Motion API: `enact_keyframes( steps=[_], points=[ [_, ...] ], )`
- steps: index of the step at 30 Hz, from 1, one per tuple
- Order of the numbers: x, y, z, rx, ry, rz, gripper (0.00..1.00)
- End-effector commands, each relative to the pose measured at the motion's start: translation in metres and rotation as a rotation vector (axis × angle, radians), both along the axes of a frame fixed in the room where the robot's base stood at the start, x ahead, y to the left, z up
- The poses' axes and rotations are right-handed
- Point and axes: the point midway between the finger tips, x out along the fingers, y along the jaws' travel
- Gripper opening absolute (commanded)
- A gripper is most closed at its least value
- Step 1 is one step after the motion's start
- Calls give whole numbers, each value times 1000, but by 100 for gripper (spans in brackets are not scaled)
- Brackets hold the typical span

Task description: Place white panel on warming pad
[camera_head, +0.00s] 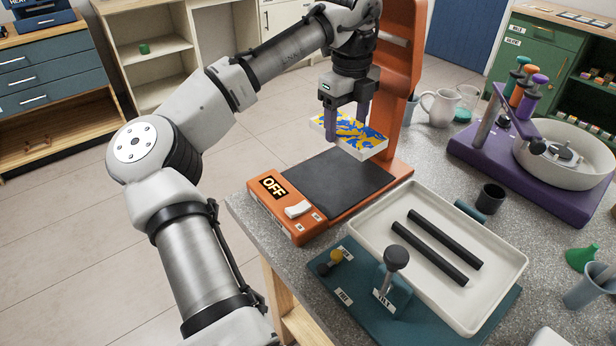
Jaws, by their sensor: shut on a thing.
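The white panel (374,151) has white edges and a blue and yellow pattern on its top. My gripper (346,130) is shut on it and holds it roughly level above the warming pad. The warming pad (335,187) is a flat dark plate on an orange machine. Its surface is bare in the visible part. The panel hangs over the pad's back part, with a gap between them. The machine's front strip (287,209) has a display reading OFF and a white rocker switch (298,209).
An orange column (402,75) rises just behind and right of the panel. A cream tray (375,228) with two dark bars lies right of the pad, beside a teal base with a dark knob (396,257). A purple machine (474,148) with a white bowl and a white pitcher (440,107) stand farther right.

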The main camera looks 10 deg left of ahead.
Motion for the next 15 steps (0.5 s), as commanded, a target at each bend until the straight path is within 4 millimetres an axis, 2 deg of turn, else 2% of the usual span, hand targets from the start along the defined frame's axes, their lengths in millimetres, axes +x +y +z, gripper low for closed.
enact_keyframes(
  steps=[8,15],
  points=[
    [13,11,-24,11,0,-11,40],
    [13,11,-66,11,-1,-10,40]
  ],
)
